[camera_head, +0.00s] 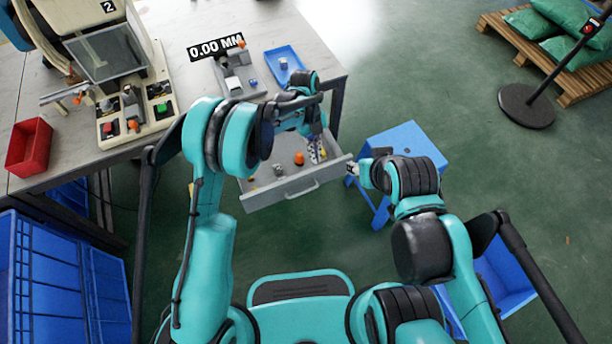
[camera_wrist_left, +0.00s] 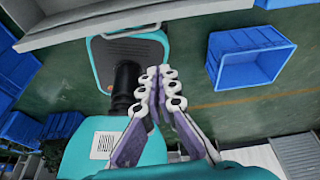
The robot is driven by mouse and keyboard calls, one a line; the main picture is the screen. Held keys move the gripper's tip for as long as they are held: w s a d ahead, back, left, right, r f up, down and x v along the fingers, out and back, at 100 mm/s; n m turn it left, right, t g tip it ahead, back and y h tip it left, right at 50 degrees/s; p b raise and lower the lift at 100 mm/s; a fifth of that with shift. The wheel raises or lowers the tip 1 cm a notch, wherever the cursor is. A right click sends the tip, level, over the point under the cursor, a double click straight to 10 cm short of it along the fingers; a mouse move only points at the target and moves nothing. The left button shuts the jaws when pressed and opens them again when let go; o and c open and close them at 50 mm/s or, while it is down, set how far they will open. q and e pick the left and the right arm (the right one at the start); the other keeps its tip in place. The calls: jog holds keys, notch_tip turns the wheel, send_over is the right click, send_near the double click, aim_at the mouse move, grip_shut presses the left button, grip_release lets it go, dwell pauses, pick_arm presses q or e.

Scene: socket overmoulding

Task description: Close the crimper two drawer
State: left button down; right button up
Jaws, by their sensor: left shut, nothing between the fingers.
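The grey drawer (camera_head: 250,200) under the workbench stands pulled out, with a handle (camera_head: 302,189) on its front. Small parts lie in it, including an orange one (camera_head: 299,158). The crimper marked 2 (camera_head: 105,45) stands on the bench above, to the left. My left gripper (camera_head: 317,152) points down over the drawer's right part; its fingers are shut and empty in the left wrist view (camera_wrist_left: 160,80). A grey edge (camera_wrist_left: 130,22), apparently the drawer's, crosses the top of that view. My right gripper (camera_head: 353,168) is by the drawer's right front corner; its fingers are too small to judge.
A blue stool (camera_head: 410,140) stands right of the drawer. A red bin (camera_head: 28,146), a blue tray (camera_head: 284,64) and a gauge reading 0.00 MM (camera_head: 216,46) are on the bench. A blue crate (camera_wrist_left: 250,62) is on the floor. The floor in front of the drawer is partly hidden by my arms.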

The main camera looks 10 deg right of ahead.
pick_arm(q)
jog(key=b, duration=0.5)
send_over(314, 180)
jog(key=shift+m, duration=0.3)
jog(key=f, duration=1)
jog(key=shift+s+d+f, duration=0.1)
jog(key=shift+s+f, duration=0.15)
jog(key=shift+w+r, duration=0.15)
jog(key=shift+w, duration=0.05)
